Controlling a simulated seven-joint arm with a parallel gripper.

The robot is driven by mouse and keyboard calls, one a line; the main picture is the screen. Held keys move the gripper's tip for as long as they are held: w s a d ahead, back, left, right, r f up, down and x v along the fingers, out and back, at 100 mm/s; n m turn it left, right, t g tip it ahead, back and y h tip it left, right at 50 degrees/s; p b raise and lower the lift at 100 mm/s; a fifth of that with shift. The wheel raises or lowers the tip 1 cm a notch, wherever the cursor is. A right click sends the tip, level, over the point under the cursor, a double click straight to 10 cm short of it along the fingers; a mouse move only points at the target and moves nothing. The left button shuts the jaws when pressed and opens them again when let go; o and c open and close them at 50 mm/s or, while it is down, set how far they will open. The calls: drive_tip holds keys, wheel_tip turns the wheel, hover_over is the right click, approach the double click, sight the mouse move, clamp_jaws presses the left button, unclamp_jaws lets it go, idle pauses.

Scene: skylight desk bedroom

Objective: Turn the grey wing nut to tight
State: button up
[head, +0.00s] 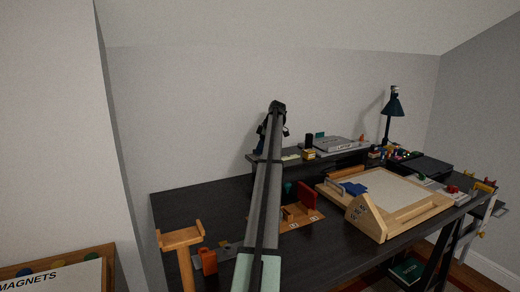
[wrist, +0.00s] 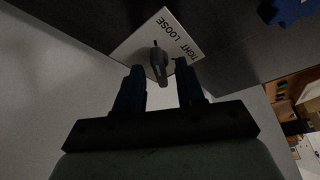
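The grey wing nut (wrist: 159,64) stands on a white plate (wrist: 135,45) in the wrist view. The words LOOSE and TIGHT are printed along one side of the plate. The nut's long wing runs roughly up and down in that picture. My gripper (wrist: 160,76) is open, with one dark blue finger to each side of the nut's near end. I see gaps beside the nut; no contact shows. In the head view my gripper (head: 272,130) is at the far end of my arm, by the back shelf. The wing nut cannot be made out there.
The raised shelf (head: 345,155) carries a grey box (head: 334,145) and small items. A lamp (head: 393,107) stands at the back right.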

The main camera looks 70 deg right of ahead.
drive_tip(key=shift+f, duration=0.1)
drive_tip(key=shift+c, duration=0.4)
clamp_jaws()
